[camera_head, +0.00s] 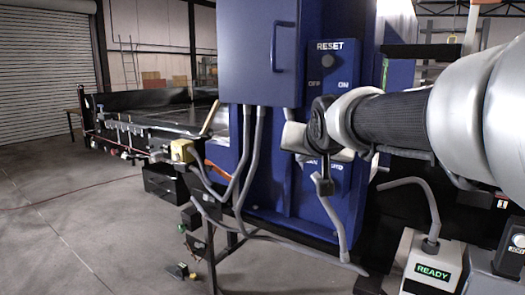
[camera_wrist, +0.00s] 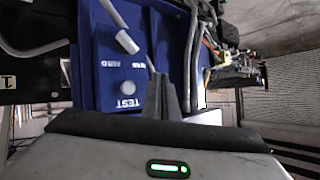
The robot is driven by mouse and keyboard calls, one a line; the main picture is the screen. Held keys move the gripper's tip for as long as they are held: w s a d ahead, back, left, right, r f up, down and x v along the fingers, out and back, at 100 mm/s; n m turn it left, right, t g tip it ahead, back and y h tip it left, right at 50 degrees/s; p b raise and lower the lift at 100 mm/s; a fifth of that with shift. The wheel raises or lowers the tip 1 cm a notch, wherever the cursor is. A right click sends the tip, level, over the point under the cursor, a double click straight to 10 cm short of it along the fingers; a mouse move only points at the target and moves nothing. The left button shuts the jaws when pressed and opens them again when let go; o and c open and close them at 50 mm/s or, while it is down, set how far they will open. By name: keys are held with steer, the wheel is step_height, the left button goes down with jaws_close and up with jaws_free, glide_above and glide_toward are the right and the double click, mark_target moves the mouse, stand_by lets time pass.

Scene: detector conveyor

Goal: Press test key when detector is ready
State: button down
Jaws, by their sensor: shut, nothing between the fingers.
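The detector's display (camera_head: 433,272) at the lower right of the head view is lit green and reads READY. The blue control panel (camera_head: 335,100) stands in the middle, with RESET and OFF/ON labels above my arm. In the wrist view, the test key (camera_wrist: 128,87) is a pale round button beside an upside-down TEST label. My gripper (camera_head: 324,186) is shut and empty, in front of the lower panel. In the wrist view its fingertips (camera_wrist: 163,78) lie just right of the key; I cannot tell their distance from the panel. The key is hidden in the head view.
A blue box (camera_head: 262,50) with a handle sticks out left of the panel. Grey conduits (camera_head: 250,165) hang below it and cross near the panel's foot. The conveyor (camera_head: 150,115) runs back left. Open floor (camera_head: 70,220) lies at the left.

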steer(key=shift+w+d, duration=0.1)
steer(key=w+d+b, duration=0.1)
steer(key=w+d, duration=0.4)
steer(key=w, duration=0.2)
steer(key=shift+b, duration=0.3)
steer(key=shift+d, duration=0.1)
stand_by(2.0)
steer(key=shift+w+d+b, duration=0.2)
steer(key=shift+w+b, duration=0.05)
steer(key=shift+b, duration=0.05)
steer(key=shift+w+d, duration=0.3)
steer(key=shift+w, duration=0.1)
stand_by(0.8)
steer(key=shift+s+a, duration=0.55)
steer(key=shift+s, duration=0.2)
